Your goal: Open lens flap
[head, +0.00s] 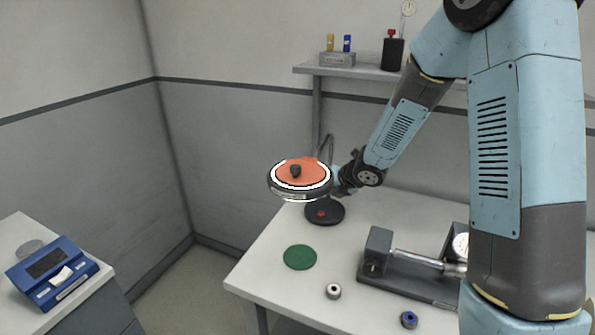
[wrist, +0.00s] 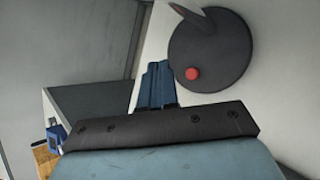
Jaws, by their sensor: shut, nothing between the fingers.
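The lens flap (head: 316,172) is an orange-red disc with a dark knob (head: 295,171) on top. It lies flat over the lens, inside the white ring of the round lamp head (head: 272,186). The lamp's round dark base (head: 324,213) with a red button stands on the table below; it also shows in the wrist view (wrist: 215,45). My gripper (wrist: 158,72) has its blue fingers together and empty in the wrist view. In the head view my wrist is just right of the lamp head, and the fingers cannot be made out. The flap is not visible in the wrist view.
On the white table (head: 265,270) lie a green disc (head: 300,257), two small rings (head: 333,291) and a grey gauge fixture (head: 410,285). A wall shelf (head: 365,71) holds small items behind. A blue device (head: 60,277) sits on a separate bench at left.

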